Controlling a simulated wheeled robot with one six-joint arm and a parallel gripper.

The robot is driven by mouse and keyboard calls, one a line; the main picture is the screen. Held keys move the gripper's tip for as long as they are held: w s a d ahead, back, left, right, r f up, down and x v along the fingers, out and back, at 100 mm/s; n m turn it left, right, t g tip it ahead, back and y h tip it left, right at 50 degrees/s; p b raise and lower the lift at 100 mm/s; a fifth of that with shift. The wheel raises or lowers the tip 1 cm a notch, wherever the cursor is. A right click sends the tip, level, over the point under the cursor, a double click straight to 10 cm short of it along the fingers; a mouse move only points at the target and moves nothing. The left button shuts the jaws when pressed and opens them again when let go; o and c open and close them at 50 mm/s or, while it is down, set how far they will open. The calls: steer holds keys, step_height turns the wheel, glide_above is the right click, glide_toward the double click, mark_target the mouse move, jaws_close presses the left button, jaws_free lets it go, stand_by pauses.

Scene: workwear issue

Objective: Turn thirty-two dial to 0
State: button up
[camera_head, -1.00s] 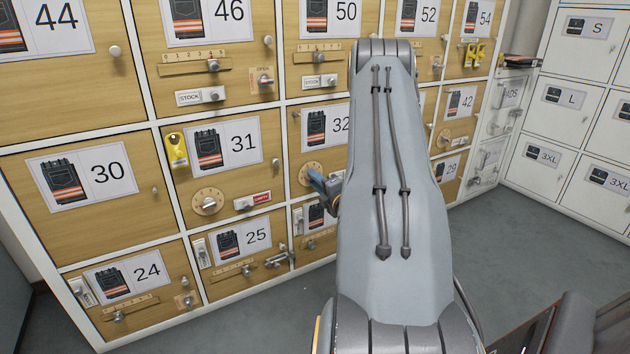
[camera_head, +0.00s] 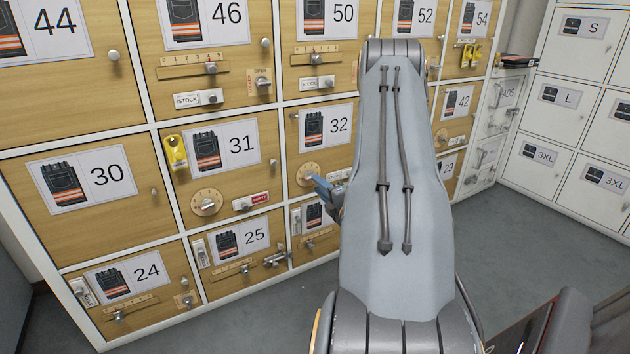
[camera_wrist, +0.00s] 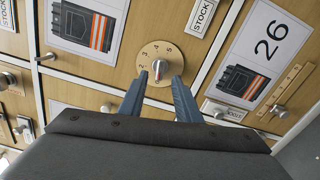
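The thirty-two dial (camera_head: 308,174) is a round wooden-coloured disc with a pale grey knob, below the label 32 (camera_head: 327,125). In the wrist view the dial (camera_wrist: 168,50) shows digits around its rim, with 4 near the top. Its knob (camera_wrist: 160,66) has a red mark on its lower side; the exact digit it points to is unclear. My gripper (camera_wrist: 159,78) is open, its two blue-grey fingers apart at either side of the knob's lower end. No grip on the knob shows. In the head view the blue fingers (camera_head: 322,184) are at the dial's lower right.
Locker 31 has a similar dial (camera_head: 207,202) and a yellow tag (camera_head: 175,152). Locker 26's label (camera_wrist: 268,48) and slider (camera_wrist: 290,88) lie to the right in the wrist view. A stock sign (camera_wrist: 201,16) is near the dial. Grey floor (camera_head: 510,250) is clear at right.

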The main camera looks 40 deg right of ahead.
steer(key=shift+p+v, duration=0.3)
steer(key=shift+v, duration=1.25)
